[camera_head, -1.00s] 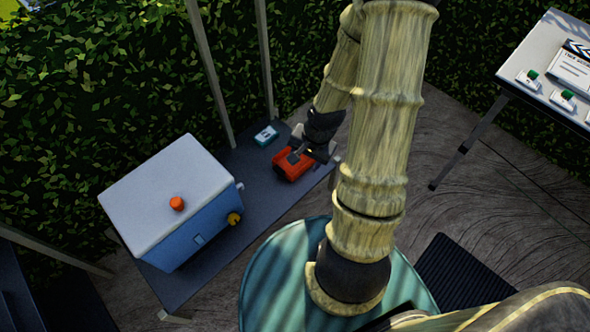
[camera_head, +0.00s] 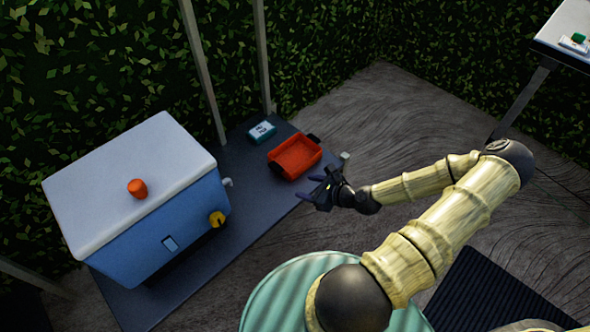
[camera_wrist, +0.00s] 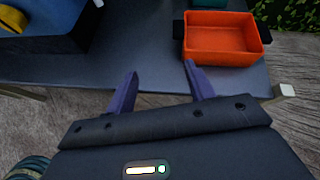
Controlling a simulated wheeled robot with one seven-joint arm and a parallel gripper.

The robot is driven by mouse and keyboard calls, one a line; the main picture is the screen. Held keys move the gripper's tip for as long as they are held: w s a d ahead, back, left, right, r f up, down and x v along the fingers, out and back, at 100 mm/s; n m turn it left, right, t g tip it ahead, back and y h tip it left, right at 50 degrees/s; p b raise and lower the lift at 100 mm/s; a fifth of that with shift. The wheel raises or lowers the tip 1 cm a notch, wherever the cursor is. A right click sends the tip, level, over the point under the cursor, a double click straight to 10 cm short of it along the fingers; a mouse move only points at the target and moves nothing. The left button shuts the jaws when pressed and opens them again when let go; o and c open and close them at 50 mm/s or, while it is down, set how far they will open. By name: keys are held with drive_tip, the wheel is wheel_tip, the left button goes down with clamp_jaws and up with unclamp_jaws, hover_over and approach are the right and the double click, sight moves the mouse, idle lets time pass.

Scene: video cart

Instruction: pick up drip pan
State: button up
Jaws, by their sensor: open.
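The drip pan looks to be the shallow orange-red open tray (camera_head: 296,156) with dark handles at its ends. It rests on the dark low table and looks empty inside. It also shows at the upper right of the wrist view (camera_wrist: 222,55). My gripper (camera_head: 317,189) is open and empty, just off the table's edge on the near side of the tray. In the wrist view its two purple fingers (camera_wrist: 158,90) are spread apart, short of the tray and to its left. The gripper and the tray are apart.
The dark table (camera_head: 255,195) also holds a large blue cooler (camera_head: 155,245) with a white lid (camera_head: 120,185), an orange knob (camera_head: 137,188) and a yellow tap (camera_head: 217,219). A small teal box (camera_head: 262,132) lies behind the tray. A pole rises near it. Another table (camera_head: 570,35) stands far right.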

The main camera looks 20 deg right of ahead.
drive_tip(key=d+f+m+t+b, duration=0.1)
drive_tip(key=w+d+f+m+t, duration=0.1)
drive_tip(key=m, duration=0.1)
drive_tip(key=shift+d+h+b, duration=0.1)
drive_tip(key=shift+h+b, duration=0.25)
drive_tip(key=shift+h, duration=0.05)
drive_tip(key=b, duration=0.5)
approach(281, 170)
drive_tip(key=x, duration=0.5)
drive_tip(key=shift+f, duration=0.1)
drive_tip(key=shift+w, duration=0.1)
drive_tip(key=b+x, duration=0.2)
drive_tip(key=x, duration=0.3)
drive_tip(key=shift+w+f, duration=0.2)
drive_tip(key=shift+w, duration=0.1)
